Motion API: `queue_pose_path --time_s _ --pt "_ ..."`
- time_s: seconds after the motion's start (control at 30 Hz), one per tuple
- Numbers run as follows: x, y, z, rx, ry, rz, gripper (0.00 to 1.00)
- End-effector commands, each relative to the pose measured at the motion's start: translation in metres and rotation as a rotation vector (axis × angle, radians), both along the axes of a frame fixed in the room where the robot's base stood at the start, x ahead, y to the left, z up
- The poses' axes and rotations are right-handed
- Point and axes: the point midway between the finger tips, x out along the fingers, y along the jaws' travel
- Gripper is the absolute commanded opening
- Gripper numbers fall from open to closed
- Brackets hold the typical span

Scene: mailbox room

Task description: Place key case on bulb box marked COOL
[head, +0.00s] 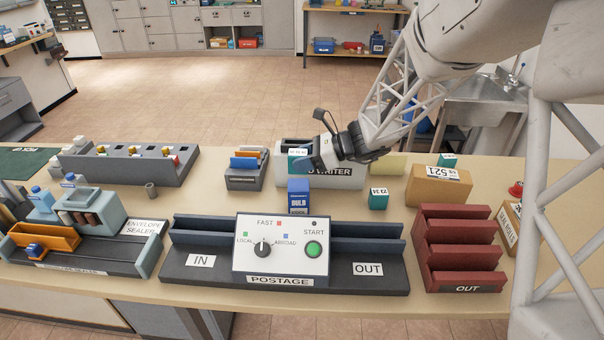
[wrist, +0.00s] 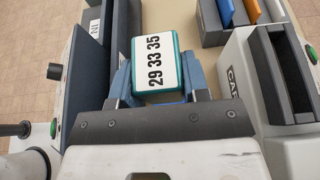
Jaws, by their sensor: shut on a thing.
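My gripper (head: 308,164) is shut on a teal case, which I take as the key case (head: 296,157). In the wrist view the case (wrist: 157,62) sits between the two blue-grey fingers, with its white label reading 29 33 35. A blue bulb box (head: 298,196) stands upright on the counter, just below the held case in the head view. A blue edge shows under the case in the wrist view. I cannot tell whether case and box touch.
The postage machine (head: 281,250) is in front.

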Motion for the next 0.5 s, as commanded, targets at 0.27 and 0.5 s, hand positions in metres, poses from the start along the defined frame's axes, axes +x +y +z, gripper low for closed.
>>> queue_pose_path --time_s 0.27,0.5 --pt "0.0005 0.0 -0.0093 0.0 0.0 0.0 0.17" --pt "0.0004 0.0 -0.0115 0.0 0.0 0.0 0.17"
